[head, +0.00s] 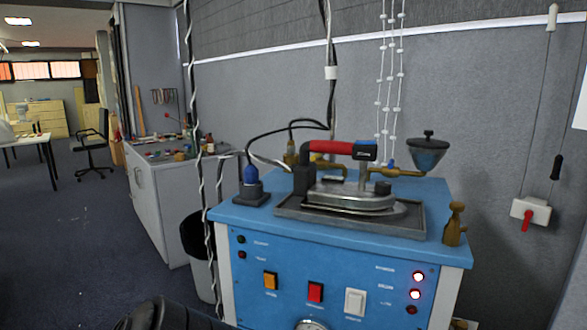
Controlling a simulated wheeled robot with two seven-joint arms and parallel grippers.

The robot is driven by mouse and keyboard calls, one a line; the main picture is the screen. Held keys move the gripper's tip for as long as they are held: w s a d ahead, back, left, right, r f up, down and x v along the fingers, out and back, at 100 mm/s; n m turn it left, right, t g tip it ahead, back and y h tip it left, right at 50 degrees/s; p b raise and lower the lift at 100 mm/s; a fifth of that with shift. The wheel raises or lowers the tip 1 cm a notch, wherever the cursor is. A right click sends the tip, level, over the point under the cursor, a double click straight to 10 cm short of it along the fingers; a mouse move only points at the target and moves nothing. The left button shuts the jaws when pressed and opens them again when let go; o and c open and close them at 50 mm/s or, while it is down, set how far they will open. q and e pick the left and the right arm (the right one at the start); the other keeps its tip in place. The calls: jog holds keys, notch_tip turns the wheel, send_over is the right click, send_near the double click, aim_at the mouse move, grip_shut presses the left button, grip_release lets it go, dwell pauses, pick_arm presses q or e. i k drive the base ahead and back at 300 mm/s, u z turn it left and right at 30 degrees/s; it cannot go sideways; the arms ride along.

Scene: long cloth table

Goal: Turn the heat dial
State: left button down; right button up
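A blue steam-iron station (340,275) stands in front of me with its control panel facing me. A round, pale-rimmed part (311,325) shows at the bottom edge of the picture, mostly cut off; I cannot tell whether it is the heat dial or a gauge. No other dial shows on the panel. The panel has an orange switch (270,281), a red switch (315,292) and a white switch (355,302). A dark rounded part of mine shows at the bottom left, apart from the panel. Neither gripper's fingers are in view.
An iron (350,195) with a red handle rests on a metal tray (290,210) on top of the station. A wall switch (530,211) hangs at the right. Open floor lies to the left.

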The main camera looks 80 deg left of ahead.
aim_at(380, 187)
jog(key=u, duration=2.25)
